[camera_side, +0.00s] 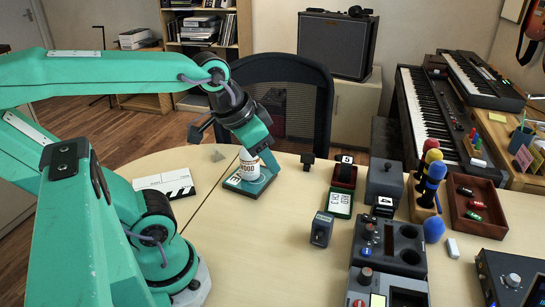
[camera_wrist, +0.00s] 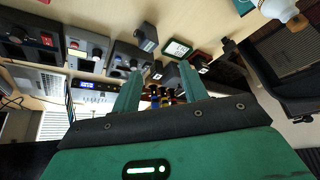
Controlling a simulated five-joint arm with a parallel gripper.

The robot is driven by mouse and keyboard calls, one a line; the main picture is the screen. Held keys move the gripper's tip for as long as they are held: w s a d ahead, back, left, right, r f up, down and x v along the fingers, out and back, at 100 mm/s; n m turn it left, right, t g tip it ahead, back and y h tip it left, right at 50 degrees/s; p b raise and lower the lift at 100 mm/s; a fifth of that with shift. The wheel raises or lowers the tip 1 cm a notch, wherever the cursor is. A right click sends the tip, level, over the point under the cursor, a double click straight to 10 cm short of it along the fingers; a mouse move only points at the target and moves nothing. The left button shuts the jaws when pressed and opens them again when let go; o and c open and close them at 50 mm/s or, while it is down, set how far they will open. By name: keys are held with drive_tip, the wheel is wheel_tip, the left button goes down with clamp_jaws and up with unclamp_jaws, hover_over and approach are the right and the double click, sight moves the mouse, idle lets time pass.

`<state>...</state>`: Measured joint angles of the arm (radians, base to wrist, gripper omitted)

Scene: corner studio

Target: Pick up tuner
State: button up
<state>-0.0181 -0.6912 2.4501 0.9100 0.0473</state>
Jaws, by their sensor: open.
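A small black piece with a square head (camera_side: 307,159) stands near the far table edge and looks like a clip-on tuner. It also shows as a dark shape in the wrist view (camera_wrist: 228,46). A small blue-grey box with a pale label (camera_side: 321,229) stands nearer the front, and also shows in the wrist view (camera_wrist: 145,37). I cannot tell for sure which is the tuner. My gripper (camera_side: 270,166) hangs beside the white bottle, left of both. In the wrist view its two fingers (camera_wrist: 160,82) are apart with nothing held between them.
The white bottle (camera_side: 249,163) stands on a green tray (camera_side: 241,187). A clapperboard (camera_side: 165,184) lies left. A green-edged card (camera_side: 340,204), grey devices (camera_side: 388,245) and colourful microphones (camera_side: 431,180) crowd the right. The front middle table is clear.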

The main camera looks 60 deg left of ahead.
drive_tip(key=w+a+r+m+g, duration=0.15)
drive_tip(key=w+a, duration=0.25)
drive_tip(key=w, duration=0.5)
drive_tip(key=m+g, duration=0.4)
drive_tip(key=m, duration=0.3)
hover_over(308, 154)
drive_tip(key=shift+n, duration=0.25)
wheel_tip(308, 154, down, 16)
drive_tip(key=shift+a+r, duration=0.1)
drive_tip(key=shift+w+a+f, duration=0.1)
drive_tip(key=shift+a+f, duration=0.05)
drive_tip(key=shift+f, duration=4)
clamp_jaws()
